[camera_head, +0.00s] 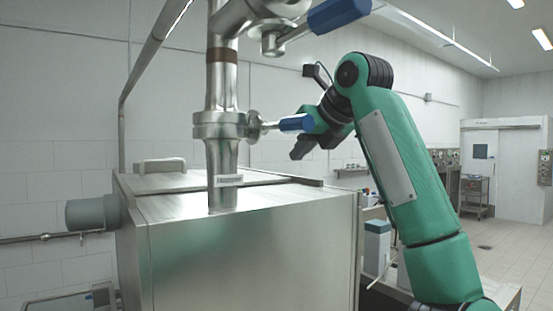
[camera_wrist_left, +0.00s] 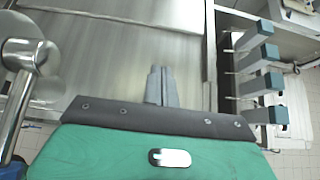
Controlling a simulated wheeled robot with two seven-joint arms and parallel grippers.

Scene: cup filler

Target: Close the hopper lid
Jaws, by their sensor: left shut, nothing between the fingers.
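The hopper is a large brushed-steel box (camera_head: 250,255) in the middle of the head view. Its lid (camera_head: 150,183) is a flat steel panel at the back of the top, with a pale bar handle (camera_head: 160,165). The lid looks flat on the hopper; I cannot tell whether it is fully seated. A vertical pipe hides part of the top. My left gripper (camera_head: 297,153) is above the hopper's right back side, apart from the handle. In the wrist view its fingers (camera_wrist_left: 160,84) are together and empty over bare steel. My right gripper is not in view.
The steel pipe (camera_head: 222,165) with blue-handled valves (camera_head: 297,123) rises from the hopper's top, close to my left gripper. A grey cylinder (camera_head: 90,213) juts from the hopper's left side. Several grey-blue fittings (camera_wrist_left: 258,85) stand beside the hopper in the wrist view.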

